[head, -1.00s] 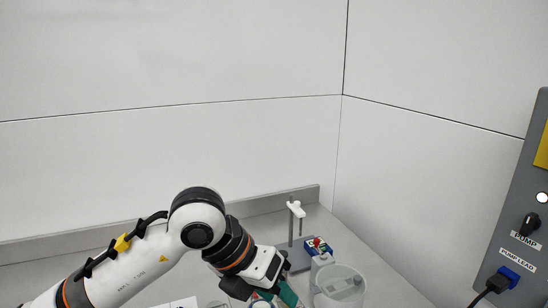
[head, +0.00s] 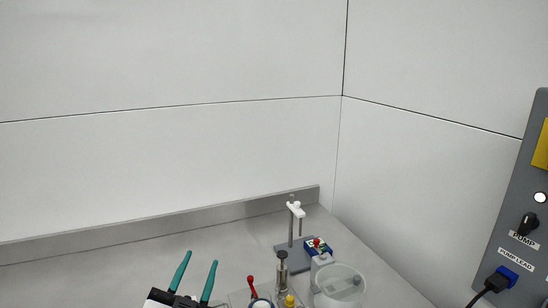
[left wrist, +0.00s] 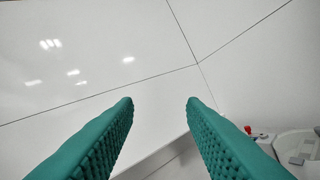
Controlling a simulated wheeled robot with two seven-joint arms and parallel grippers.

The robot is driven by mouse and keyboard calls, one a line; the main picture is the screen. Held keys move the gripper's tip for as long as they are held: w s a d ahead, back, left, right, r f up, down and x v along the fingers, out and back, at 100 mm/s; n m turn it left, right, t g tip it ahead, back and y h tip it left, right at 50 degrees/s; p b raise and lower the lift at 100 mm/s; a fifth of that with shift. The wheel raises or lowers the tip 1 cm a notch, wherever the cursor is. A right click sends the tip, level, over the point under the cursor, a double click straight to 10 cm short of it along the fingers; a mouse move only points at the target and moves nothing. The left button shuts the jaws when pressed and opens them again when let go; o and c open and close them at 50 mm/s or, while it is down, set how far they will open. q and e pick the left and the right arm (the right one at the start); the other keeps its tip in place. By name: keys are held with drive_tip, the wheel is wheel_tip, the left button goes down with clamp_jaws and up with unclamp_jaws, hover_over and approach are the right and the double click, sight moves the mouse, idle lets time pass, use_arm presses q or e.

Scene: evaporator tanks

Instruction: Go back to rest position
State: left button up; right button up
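My left gripper (head: 193,277) is at the lower edge of the head view, its two green fingers pointing up and spread apart. In the left wrist view the gripper (left wrist: 160,104) is open, with nothing between the fingers and bare wall beyond. My right gripper is in neither view. To the right of the left gripper, apart from it, stand the bench items: a clear plate with a red-handled part (head: 251,286), a yellow part (head: 289,300) and a metal cylinder (head: 282,272).
A clear round vessel (head: 340,288) and a stand with a white clamp (head: 295,209) are near the bench corner. A grey panel (head: 515,215) with a pump switch and plugged lead is at far right. The bench at left is clear; walls close in behind.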

use_arm(q)
drive_tip(key=s+a+f+n+g+y, duration=0.1)
drive_tip(key=s+a+f+g, duration=0.15)
drive_tip(key=f, duration=0.35)
drive_tip(key=s+a+f+n+g+y, duration=0.2)
drive_tip(key=f+g, duration=0.1)
drive_tip(key=f, duration=0.3)
drive_tip(key=s+a+f+n+g+y, duration=0.1)
drive_tip(key=s+a+f+g, duration=0.15)
drive_tip(key=f, duration=0.35)
drive_tip(key=s+f+g, duration=0.5)
drive_tip(key=s+f, duration=0.1)
drive_tip(key=s, duration=0.3)
drive_tip(key=s+f+g, duration=0.5)
drive_tip(key=s+f, duration=0.1)
drive_tip(key=s, duration=0.2)
wheel_tip(320, 180, down, 32)
drive_tip(key=s+g+b, duration=0.1)
drive_tip(key=b, duration=0.5)
drive_tip(key=s+a+f+g+b, duration=0.1)
drive_tip(key=s+a+f+b, duration=0.2)
drive_tip(key=s+f, duration=1.3)
wheel_tip(320, 180, down, 4)
drive_tip(key=shift+a+r+h+b, duration=0.15)
drive_tip(key=shift+h+b, duration=0.15)
drive_tip(key=shift+b, duration=0.2)
